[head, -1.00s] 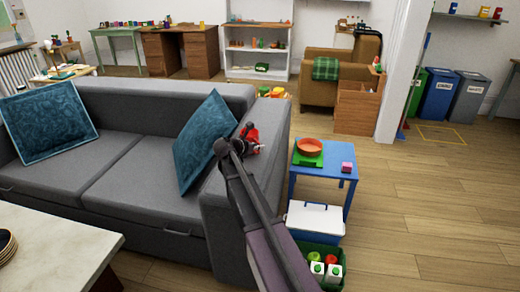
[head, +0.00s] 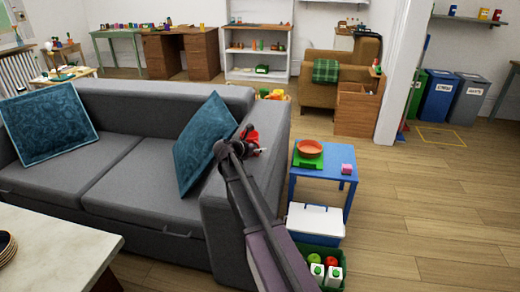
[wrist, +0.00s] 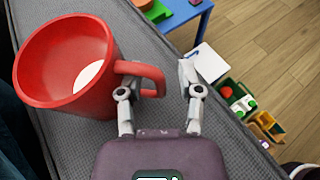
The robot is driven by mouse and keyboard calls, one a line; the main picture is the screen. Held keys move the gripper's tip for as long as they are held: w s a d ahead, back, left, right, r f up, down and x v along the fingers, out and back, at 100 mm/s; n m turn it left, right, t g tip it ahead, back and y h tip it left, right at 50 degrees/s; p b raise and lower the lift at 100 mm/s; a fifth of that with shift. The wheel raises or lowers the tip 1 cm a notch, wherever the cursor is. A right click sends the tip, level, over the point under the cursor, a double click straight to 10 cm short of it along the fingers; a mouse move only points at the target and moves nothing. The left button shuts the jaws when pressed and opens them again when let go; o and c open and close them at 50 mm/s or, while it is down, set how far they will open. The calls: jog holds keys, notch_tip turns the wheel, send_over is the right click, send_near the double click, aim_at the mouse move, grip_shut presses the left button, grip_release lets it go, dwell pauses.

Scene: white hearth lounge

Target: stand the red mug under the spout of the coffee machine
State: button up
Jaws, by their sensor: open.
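The red mug (wrist: 62,62) stands on the grey sofa's armrest (wrist: 170,80), large and close in the wrist view. Its handle points right, toward my gripper (wrist: 158,78). My gripper is open, with the handle's outer end between its two fingers; the left finger overlaps the handle in the picture. I cannot tell whether a finger touches it. In the head view the mug (head: 252,135) is a small red patch, partly hidden by my gripper (head: 246,141). No coffee machine can be made out in either view.
A blue cushion (head: 205,145) leans beside the armrest. Right of the sofa stands a blue side table (head: 325,172) with an orange bowl (head: 310,148) and a pink block. Below are a cooler (head: 316,222) and a green crate (head: 330,281). The wooden floor at right is clear.

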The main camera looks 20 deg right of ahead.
jog(key=p+v, duration=0.4)
jog(key=v, duration=0.8)
dwell(0.4)
